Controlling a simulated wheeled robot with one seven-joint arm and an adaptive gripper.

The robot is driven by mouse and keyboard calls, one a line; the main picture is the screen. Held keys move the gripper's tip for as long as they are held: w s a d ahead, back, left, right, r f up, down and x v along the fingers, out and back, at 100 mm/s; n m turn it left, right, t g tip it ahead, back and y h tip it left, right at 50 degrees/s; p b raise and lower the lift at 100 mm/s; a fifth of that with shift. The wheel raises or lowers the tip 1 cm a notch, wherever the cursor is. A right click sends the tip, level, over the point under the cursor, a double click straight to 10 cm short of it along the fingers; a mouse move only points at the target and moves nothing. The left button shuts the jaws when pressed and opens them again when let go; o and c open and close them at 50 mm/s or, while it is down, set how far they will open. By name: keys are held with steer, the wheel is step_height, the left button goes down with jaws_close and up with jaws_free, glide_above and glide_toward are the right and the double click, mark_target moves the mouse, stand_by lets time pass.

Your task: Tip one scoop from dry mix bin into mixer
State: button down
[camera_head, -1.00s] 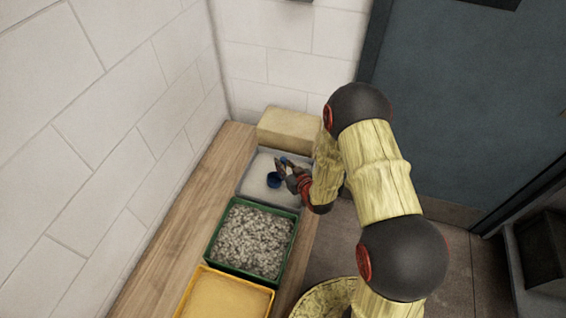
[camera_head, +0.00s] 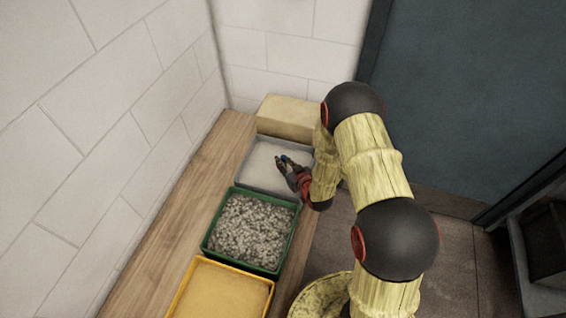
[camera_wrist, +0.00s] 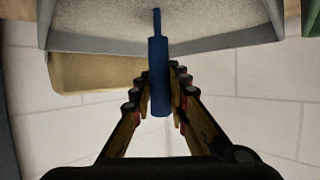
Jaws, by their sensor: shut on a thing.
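My gripper (camera_head: 287,166) is shut on the handle of a blue scoop (camera_wrist: 158,76), which stands between the fingers in the wrist view. In the head view only a small blue piece of the scoop (camera_head: 284,158) shows at the fingertips; its cup is not visible. The gripper is over the right part of a grey bin (camera_head: 262,189) of white powder. A green bin (camera_head: 290,240) of grey gravel and a yellow bin (camera_head: 181,288) of tan grains stand nearer. I cannot tell which is the dry mix bin. No mixer can be made out.
The bins stand in a row on a wooden counter (camera_head: 165,225) along a white tiled wall (camera_head: 100,130). A tan block (camera_head: 289,117) sits behind the grey bin. A dark blue-grey door (camera_head: 470,110) is at the right. The counter left of the bins is clear.

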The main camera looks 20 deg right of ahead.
steer(key=shift+w+d, duration=1.8)
steer(key=shift+w, duration=0.85)
steer(key=s+a+r+p, duration=0.2)
steer(key=r+p, duration=0.7)
steer(key=r, duration=0.7)
steer(key=shift+s, duration=0.5)
steer(key=shift+f, duration=0.15)
